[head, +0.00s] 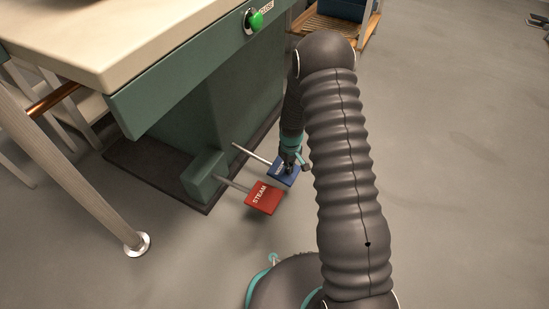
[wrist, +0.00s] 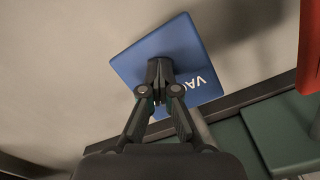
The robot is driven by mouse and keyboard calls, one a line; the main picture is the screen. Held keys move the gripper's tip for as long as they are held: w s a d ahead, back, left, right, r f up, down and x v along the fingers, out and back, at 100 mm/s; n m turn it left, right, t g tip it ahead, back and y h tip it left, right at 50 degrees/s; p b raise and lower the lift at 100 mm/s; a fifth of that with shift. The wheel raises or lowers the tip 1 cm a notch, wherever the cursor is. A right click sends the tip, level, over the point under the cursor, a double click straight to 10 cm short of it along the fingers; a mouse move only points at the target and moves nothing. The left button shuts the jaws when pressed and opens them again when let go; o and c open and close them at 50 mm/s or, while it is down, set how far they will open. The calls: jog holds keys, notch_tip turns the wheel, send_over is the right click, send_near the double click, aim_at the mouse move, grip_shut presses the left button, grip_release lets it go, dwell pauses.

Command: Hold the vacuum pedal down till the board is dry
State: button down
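The blue vacuum pedal (head: 285,176) sits on a metal rod low beside the green machine base. In the wrist view the pedal (wrist: 178,45) shows the white letters "VAC". My gripper (head: 288,168) points down over the pedal, and part of the lettering is hidden behind it. In the wrist view its fingertips (wrist: 159,70) are together over the middle of the blue plate, with nothing seen between them. They look to be at or touching the plate; I cannot tell how far it is pressed. The board (head: 130,35) is the pale top at upper left; its dampness is not clear.
A red STEAM pedal (head: 263,198) is just left of and nearer than the blue one; its edge shows in the wrist view (wrist: 310,50). A green knob (head: 254,20) is on the table front.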

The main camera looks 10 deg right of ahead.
notch_tip(320, 180, up, 10)
jog(key=p, duration=0.5)
jog(key=shift+f, duration=0.15)
dwell(0.7)
jog(key=s+r+m+g, duration=0.2)
jog(key=s, duration=0.5)
jog(key=s+r+m+t+p, duration=0.1)
jog(key=s+r, duration=0.6)
jog(key=r, duration=0.7)
jog(key=s+r+m+t+p, duration=0.1)
jog(key=s+r+t, duration=0.3)
jog(key=s+r, duration=0.4)
jog(key=s+r+t+p, duration=0.2)
jog(key=s+r, duration=0.6)
jog(key=r, duration=1.2)
jog(key=shift+s+r+m+t+p, duration=0.15)
jog(key=shift+s+m+t+p, duration=0.2)
jog(key=shift+p, duration=0.3)
jog(key=shift+d, duration=0.1)
